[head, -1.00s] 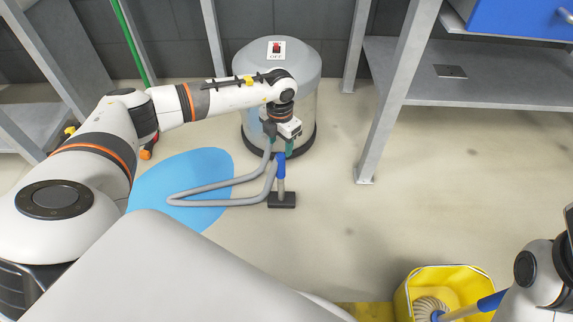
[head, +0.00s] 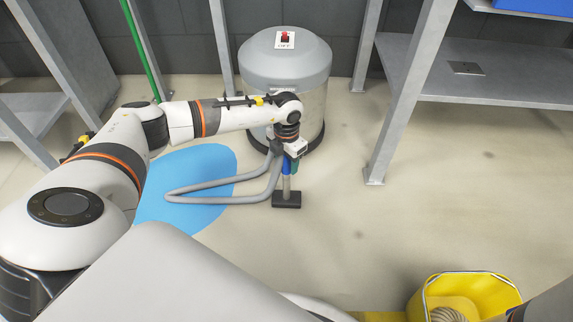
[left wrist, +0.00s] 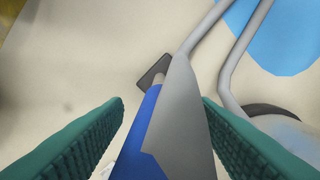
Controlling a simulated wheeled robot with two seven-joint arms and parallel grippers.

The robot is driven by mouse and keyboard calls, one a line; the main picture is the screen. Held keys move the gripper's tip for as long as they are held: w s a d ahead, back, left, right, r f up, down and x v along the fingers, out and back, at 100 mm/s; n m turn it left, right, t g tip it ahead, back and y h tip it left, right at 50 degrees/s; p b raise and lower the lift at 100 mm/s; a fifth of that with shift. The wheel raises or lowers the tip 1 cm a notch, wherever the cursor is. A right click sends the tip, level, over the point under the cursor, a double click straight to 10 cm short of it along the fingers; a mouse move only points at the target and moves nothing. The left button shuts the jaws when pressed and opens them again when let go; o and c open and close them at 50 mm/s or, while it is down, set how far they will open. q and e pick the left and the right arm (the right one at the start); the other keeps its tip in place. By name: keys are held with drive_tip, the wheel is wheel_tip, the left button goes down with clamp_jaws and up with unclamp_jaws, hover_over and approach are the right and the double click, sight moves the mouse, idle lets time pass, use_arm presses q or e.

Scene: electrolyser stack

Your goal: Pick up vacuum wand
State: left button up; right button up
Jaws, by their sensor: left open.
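The vacuum wand (head: 286,183) stands about upright on the floor in front of the vacuum, with a blue grip, a short grey tube and a dark flat floor head (head: 287,200). A grey hose (head: 205,188) loops from it to the left. My left gripper (head: 291,163) is at the top of the wand and hides part of it. In the left wrist view its teal fingers are open (left wrist: 163,102), with the blue grip (left wrist: 147,120) and the grey hose end between them. Gaps show on both sides. My right gripper is out of view.
The grey vacuum canister (head: 285,65) with a red switch stands just behind the wand. A blue puddle (head: 190,165) lies under the hose. A yellow bucket (head: 465,290) with a mop head is at lower right. A metal shelf (head: 460,85) stands at right; floor between is clear.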

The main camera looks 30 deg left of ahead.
use_arm(q)
drive_tip(key=shift+f, duration=0.15)
clamp_jaws()
idle(1.4)
